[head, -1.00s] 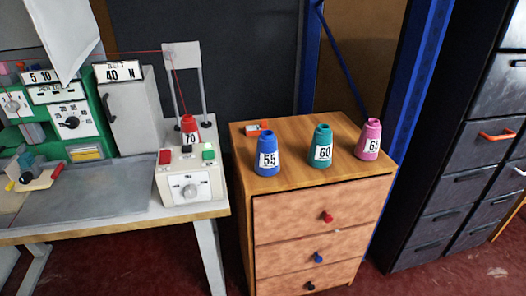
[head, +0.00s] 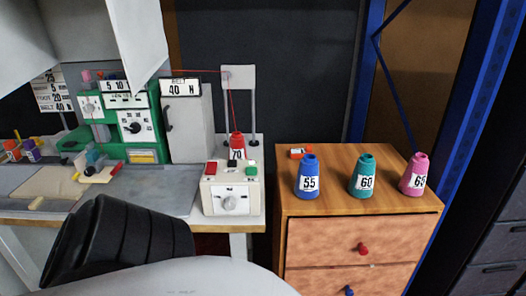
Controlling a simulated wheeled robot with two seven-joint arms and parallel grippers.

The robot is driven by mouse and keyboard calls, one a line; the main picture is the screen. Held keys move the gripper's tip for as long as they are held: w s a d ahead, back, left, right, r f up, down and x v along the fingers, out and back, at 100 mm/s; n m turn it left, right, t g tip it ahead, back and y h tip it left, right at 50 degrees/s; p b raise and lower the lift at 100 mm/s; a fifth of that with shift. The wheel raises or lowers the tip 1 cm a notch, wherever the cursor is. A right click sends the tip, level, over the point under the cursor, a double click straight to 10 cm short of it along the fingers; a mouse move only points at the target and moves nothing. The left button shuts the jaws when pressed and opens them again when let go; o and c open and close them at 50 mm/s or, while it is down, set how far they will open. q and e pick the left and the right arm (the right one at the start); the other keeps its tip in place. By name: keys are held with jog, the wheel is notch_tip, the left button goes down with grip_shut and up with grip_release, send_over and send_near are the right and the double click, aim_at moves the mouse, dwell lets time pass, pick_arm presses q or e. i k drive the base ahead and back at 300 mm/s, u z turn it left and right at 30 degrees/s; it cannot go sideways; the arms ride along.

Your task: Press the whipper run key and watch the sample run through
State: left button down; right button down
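A cream control box (head: 230,194) stands at the bench's right end. It has a red key (head: 211,168), a green key (head: 251,171) and a white dial on its front. A red cone marked 70 (head: 237,147) stands behind the keys, its thread rising to a white post. A small pale piece with dark and yellow parts (head: 98,172) lies before the machine; I cannot tell if it is the sample. Neither gripper shows.
A wooden drawer cabinet (head: 345,233) stands right of the bench, carrying a blue cone 55 (head: 308,178), a teal cone 60 (head: 363,177) and a pink cone (head: 415,176). My own arm parts cover the upper left and lower left. Bare bench (head: 160,200) lies before the machine.

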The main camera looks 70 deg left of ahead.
aim_at(250, 171)
jog(key=i, duration=1.4)
jog(key=u, duration=2.15)
